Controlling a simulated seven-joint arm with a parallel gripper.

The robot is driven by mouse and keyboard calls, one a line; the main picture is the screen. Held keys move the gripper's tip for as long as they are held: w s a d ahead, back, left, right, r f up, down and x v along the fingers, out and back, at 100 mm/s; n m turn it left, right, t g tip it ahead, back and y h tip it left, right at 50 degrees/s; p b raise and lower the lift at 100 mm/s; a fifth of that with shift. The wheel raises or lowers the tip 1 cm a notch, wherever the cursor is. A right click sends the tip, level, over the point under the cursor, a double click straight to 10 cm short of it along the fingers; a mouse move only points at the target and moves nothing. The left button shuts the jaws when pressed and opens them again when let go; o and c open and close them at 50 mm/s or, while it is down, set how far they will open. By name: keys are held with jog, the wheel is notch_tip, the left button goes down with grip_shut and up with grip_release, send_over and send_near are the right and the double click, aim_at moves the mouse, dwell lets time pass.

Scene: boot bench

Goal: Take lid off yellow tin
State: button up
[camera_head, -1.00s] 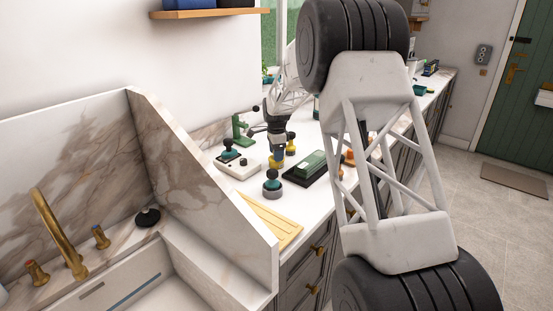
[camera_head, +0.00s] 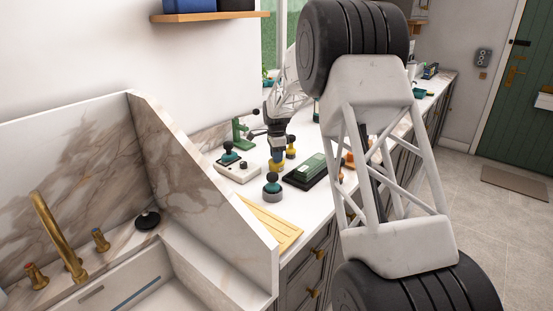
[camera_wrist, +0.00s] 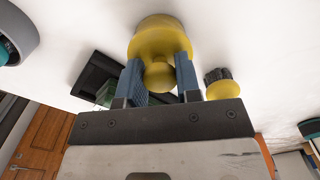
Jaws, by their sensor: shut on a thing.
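The yellow tin (camera_head: 276,166) stands on the white worktop. In the wrist view, its yellow lid (camera_wrist: 160,40) has a round knob (camera_wrist: 158,76) that sits between the two blue-grey finger pads. My gripper (camera_wrist: 158,82) is shut on this knob, one finger on each side. In the head view my gripper (camera_head: 278,149) is above the tin, reaching down. The tin body is mostly hidden behind the lid in the wrist view, and I cannot tell whether there is a gap between them.
A grey round container with a teal knob (camera_head: 272,188) is close in front. A black tray with a green block (camera_head: 310,165) lies to the right. A smaller yellow thing with a dark top (camera_wrist: 221,84) stands near. A white box (camera_head: 238,172) and green stand (camera_head: 240,132) are left.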

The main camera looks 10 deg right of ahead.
jog(key=shift+r, duration=5)
jog(key=s+a+f, duration=0.1)
jog(key=s+f, duration=0.1)
jog(key=s+a+f, duration=0.1)
jog(key=s+f, duration=0.1)
jog(key=s, duration=0.1)
jog(key=s+a+f, duration=0.1)
jog(key=s+f, duration=0.1)
jog(key=f, duration=0.1)
jog(key=shift+s+a, duration=0.2)
jog(key=shift+a, duration=0.15)
jog(key=shift+w+a+f, duration=0.25)
jog(key=shift+w+a, duration=0.1)
jog(key=shift+w, duration=2.3)
jog(key=shift+w+a+f, duration=0.3)
jog(key=shift+w, duration=2.35)
jog(key=shift+w+a+f, duration=0.25)
jog(key=shift+w+a, duration=0.1)
jog(key=shift+w, duration=2.3)
jog(key=shift+f, duration=1.75)
